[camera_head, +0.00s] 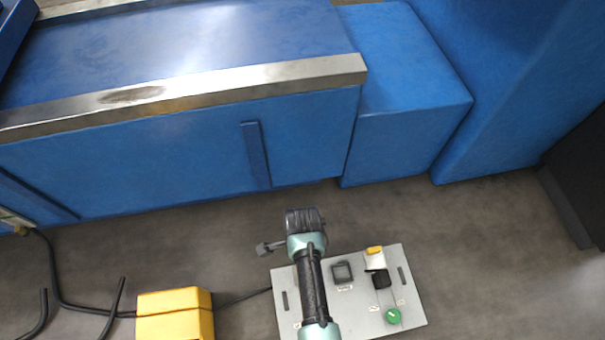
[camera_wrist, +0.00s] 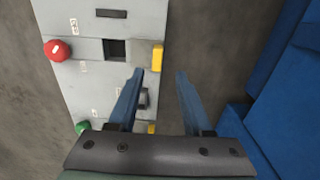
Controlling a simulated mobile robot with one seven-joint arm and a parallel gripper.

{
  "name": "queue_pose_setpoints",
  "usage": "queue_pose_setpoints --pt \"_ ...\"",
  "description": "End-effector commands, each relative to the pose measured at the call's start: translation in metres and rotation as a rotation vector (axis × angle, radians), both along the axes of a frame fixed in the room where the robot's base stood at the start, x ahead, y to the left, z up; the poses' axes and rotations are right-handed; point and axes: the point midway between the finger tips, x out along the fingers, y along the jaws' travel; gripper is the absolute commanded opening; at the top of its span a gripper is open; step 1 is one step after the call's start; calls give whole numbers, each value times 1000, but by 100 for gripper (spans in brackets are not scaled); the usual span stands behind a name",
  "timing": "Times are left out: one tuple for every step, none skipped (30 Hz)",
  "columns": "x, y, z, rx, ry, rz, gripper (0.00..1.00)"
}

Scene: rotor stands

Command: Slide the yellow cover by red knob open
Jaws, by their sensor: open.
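The grey panel (camera_wrist: 85,85) lies below my gripper. A red knob (camera_wrist: 57,50) sits on its left side in the wrist view. In line with it, at the panel's right edge, is a small yellow cover piece (camera_wrist: 157,57), with a dark square opening (camera_wrist: 116,49) between them. My gripper (camera_wrist: 160,72) is open and empty; its blue fingers point towards the yellow piece, whose lower end shows just beyond the gap between the tips. I cannot tell whether they touch. In the head view my arm hides the red knob and its cover.
A green knob (camera_wrist: 82,127) and second yellow piece (camera_wrist: 152,128) are on the same panel; they also show in the head view as the green knob (camera_head: 393,316) and yellow piece (camera_head: 375,250). A yellow box (camera_head: 174,314) with cables lies left. Blue machine housing (camera_head: 190,150) stands behind.

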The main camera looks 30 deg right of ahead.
Motion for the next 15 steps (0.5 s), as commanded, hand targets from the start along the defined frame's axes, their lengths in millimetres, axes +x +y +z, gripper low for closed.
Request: queue_pose_setpoints --pt "0 0 18 -1 -2 0 50" --pt "0 0 23 0 -1 0 50" --pt "0 0 30 0 -1 0 50" --pt "0 0 35 -1 -2 -1 50" --pt "0 0 39 -1 -2 -1 50" --pt "0 0 44 0 -1 -1 50" --pt "0 0 48 0 -1 -1 50" --pt "0 0 51 0 -1 -1 50" --pt "0 0 55 0 -1 -1 50" --pt "0 0 57 0 -1 -1 50" --pt "0 0 59 0 -1 -1 50" --pt "0 0 60 0 0 -1 50" --pt "0 0 61 0 0 -1 50" --pt "0 0 62 0 0 -1 50" --pt "0 0 62 0 0 -1 50"
